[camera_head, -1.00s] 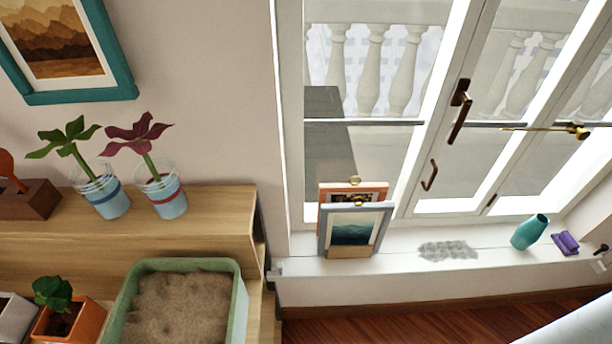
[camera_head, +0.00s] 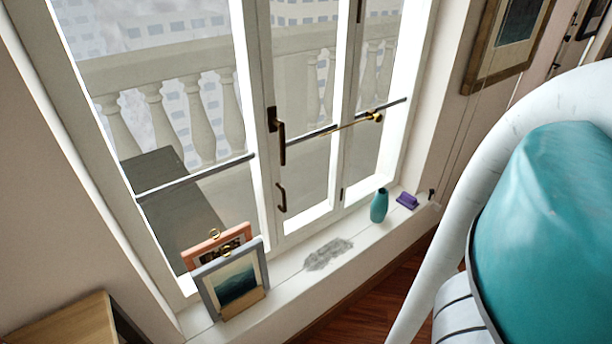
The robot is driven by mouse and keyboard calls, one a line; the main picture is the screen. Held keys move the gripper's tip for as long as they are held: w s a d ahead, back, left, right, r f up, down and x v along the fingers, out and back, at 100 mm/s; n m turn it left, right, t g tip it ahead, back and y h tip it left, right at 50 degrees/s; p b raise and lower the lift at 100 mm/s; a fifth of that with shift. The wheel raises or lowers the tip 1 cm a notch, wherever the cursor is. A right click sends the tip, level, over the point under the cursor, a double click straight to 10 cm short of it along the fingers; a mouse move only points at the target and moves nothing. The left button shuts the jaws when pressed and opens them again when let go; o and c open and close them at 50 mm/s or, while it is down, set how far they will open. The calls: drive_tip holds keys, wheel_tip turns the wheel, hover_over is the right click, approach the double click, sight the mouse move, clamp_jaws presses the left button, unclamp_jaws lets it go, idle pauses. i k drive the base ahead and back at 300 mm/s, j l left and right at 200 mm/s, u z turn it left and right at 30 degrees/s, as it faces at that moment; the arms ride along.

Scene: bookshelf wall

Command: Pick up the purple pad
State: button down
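The purple pad (camera_head: 407,200) is a small purple block lying on the white window sill (camera_head: 290,272), near its right end. It sits just right of a teal vase (camera_head: 379,206), with a small gap between them. My gripper is not in view.
Two framed pictures (camera_head: 232,279) lean at the left end of the sill. A grey patch (camera_head: 328,254) lies mid-sill. A large white and teal chair-like object (camera_head: 545,230) fills the right foreground. A wooden shelf corner (camera_head: 70,322) is at lower left. Some wooden floor (camera_head: 392,290) is clear.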

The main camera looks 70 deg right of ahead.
sight(407, 201)
drive_tip(key=z, duration=2.35)
